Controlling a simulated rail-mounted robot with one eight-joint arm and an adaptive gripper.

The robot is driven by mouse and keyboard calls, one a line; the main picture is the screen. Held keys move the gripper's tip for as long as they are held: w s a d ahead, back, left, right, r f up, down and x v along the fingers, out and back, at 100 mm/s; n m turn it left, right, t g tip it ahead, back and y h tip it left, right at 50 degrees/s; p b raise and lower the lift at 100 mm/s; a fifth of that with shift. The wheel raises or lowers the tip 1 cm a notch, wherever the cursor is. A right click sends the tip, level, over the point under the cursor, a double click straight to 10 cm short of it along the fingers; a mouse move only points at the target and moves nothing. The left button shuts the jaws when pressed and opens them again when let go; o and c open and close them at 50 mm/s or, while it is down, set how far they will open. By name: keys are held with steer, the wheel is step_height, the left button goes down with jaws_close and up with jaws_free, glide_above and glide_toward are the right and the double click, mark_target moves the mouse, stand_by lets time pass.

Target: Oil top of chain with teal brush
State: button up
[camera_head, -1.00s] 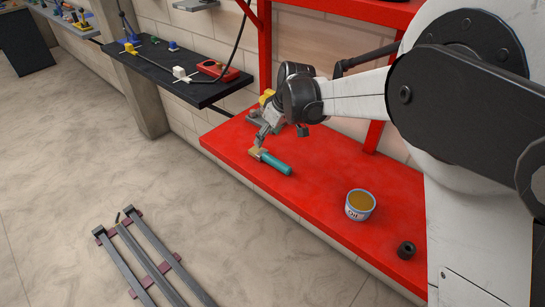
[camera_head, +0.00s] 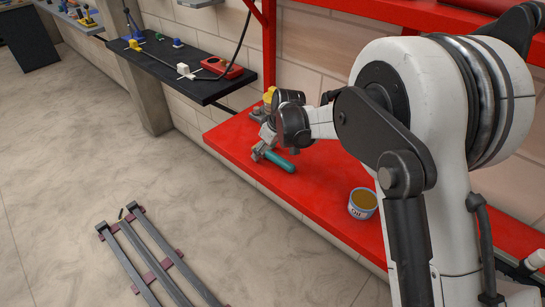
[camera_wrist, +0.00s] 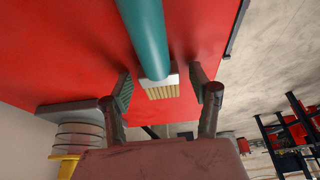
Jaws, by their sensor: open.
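The teal brush (camera_head: 279,160) lies on the red shelf, its teal handle pointing toward the front edge. In the wrist view its handle (camera_wrist: 147,35) runs down from the top, and its pale bristle head lies between my two fingers. My gripper (camera_head: 260,150) is open at the head end of the brush, with a gap visible on both sides in the wrist view (camera_wrist: 162,92). An oil can (camera_head: 362,203) with amber contents stands to the right on the shelf. I cannot make out a chain in these views.
The red shelf (camera_head: 325,195) is clear between brush and can. A grey and yellow item (camera_head: 268,97) is behind my gripper. A black shelf (camera_head: 190,80) with small items is on the wall at left. Dark rails (camera_head: 150,260) lie on the open floor.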

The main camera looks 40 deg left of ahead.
mark_target(265, 150)
steer(key=c, duration=1.2)
steer(key=shift+c, duration=0.2)
steer(key=shift+r, duration=0.1)
steer(key=shift+r, duration=0.55)
step_height(265, 150, up, 3)
steer(key=shift+f, duration=0.1)
steer(key=s+a+r, duration=0.2)
steer(key=s+r, duration=0.5)
steer(key=s, duration=0.4)
steer(key=shift+s, duration=0.25)
